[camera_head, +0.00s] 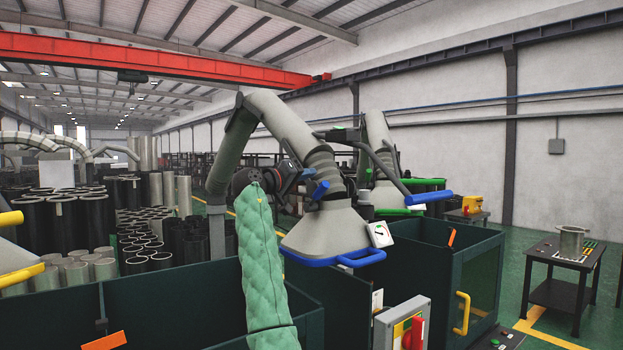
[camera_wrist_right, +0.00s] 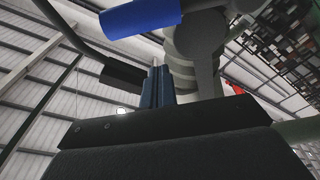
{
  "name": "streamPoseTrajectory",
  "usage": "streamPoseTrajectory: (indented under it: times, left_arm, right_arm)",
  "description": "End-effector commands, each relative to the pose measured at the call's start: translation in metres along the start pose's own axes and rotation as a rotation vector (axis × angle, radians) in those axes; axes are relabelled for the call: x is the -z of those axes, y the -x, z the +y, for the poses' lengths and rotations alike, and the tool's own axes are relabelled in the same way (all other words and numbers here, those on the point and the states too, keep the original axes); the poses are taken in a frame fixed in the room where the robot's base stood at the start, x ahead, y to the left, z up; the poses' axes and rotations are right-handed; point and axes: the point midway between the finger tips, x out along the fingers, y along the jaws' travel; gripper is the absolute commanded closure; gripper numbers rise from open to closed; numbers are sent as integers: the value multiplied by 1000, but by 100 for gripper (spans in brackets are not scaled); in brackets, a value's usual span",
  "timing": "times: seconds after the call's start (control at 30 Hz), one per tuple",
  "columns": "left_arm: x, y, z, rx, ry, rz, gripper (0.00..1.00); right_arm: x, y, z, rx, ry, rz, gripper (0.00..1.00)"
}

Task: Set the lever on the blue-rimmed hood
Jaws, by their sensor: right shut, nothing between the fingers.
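The blue-rimmed hood (camera_head: 328,232) is a grey cone under a bent grey duct, with a blue bar along its front edge. A small white dial plate (camera_head: 380,234) with a pointer is at its right. In the right wrist view the fingers (camera_wrist_right: 157,88) are together and empty, below a blue cylinder (camera_wrist_right: 140,17). My left gripper is not in view.
Dark green bins (camera_head: 430,250) stand below the hood. A green-rimmed hood (camera_head: 388,195) hangs behind. A control box with a red switch (camera_head: 412,333) is at front, and a black table (camera_head: 560,255) is at right. Stacked cylinders fill the left.

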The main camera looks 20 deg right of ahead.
Motion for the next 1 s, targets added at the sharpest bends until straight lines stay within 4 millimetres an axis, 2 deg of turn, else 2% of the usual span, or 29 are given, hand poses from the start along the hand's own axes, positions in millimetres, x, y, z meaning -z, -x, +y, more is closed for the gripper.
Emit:
streamPoseTrajectory:
  times: [0.03, 0.07, 0.4, 0.67, 1.0]
  left_arm:
    - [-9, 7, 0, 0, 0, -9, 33]
    - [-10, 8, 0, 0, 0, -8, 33]
    - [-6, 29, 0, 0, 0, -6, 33]
    - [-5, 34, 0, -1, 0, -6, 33]
    - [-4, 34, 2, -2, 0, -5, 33]
  right_arm:
    - [3, -7, 3, 0, 2, -1, 100]
    - [0, -7, 1, 1, 2, 0, 100]
    - [-27, 4, 1, 0, 2, 0, 100]
    - [-37, 7, 0, 0, 2, 0, 100]
    - [-38, 8, -1, 0, 2, 0, 100]
